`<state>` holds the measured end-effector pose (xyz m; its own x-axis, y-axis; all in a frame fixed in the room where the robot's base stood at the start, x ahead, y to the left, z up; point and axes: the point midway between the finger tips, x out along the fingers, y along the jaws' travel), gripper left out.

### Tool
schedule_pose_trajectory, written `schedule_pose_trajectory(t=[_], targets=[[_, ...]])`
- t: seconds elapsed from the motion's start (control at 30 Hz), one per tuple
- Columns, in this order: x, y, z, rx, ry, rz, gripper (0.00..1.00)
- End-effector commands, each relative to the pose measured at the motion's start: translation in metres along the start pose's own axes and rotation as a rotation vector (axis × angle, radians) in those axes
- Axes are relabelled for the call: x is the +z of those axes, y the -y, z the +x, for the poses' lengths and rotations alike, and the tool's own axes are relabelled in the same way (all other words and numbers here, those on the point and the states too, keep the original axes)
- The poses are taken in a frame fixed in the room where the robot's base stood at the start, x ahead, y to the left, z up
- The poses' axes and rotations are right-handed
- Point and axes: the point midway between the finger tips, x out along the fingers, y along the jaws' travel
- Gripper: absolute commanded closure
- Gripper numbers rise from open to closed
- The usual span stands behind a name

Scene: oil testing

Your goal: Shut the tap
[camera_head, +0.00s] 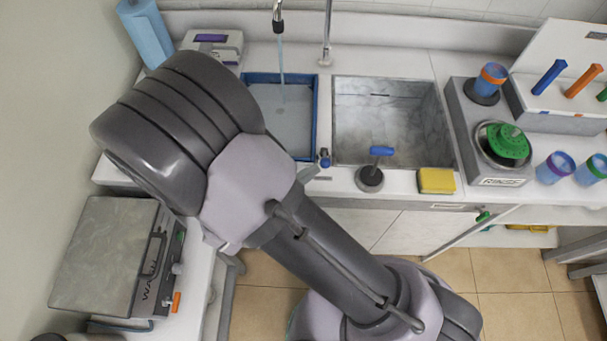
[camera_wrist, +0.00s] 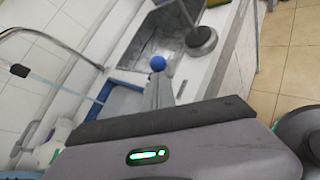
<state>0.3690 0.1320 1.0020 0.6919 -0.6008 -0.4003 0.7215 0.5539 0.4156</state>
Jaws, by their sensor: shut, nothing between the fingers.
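Water runs from the tap spout (camera_head: 278,14) in a thin stream (camera_head: 282,60) into a blue-rimmed basin (camera_head: 317,110). The spout (camera_wrist: 19,70) and stream also show in the wrist view. A small blue knob (camera_head: 324,157) stands at the basin's front right corner; in the wrist view it is a blue ball (camera_wrist: 157,63). My gripper (camera_wrist: 160,88) is shut and empty, its tips close to this knob. I cannot tell whether they touch. In the head view my gripper (camera_head: 309,173) is mostly hidden behind my arm. A second blue-handled lever (camera_head: 380,151) stands on a dark round base.
A grey sink (camera_head: 400,150) lies right of the basin. A yellow sponge (camera_head: 436,181) sits on the counter's front edge. A grey device with a green lid (camera_head: 503,143) and several cups stand at the right. A flat grey machine (camera_head: 105,255) is at the lower left.

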Motion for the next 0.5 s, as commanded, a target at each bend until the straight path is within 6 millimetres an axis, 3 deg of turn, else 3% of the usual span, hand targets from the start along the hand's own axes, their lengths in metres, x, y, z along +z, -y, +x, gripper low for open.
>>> schedule_pose_trajectory(t=[0.5], targets=[[0.0067, -0.0065, -0.0006, -0.034, -0.033, -0.032, 1.00]])
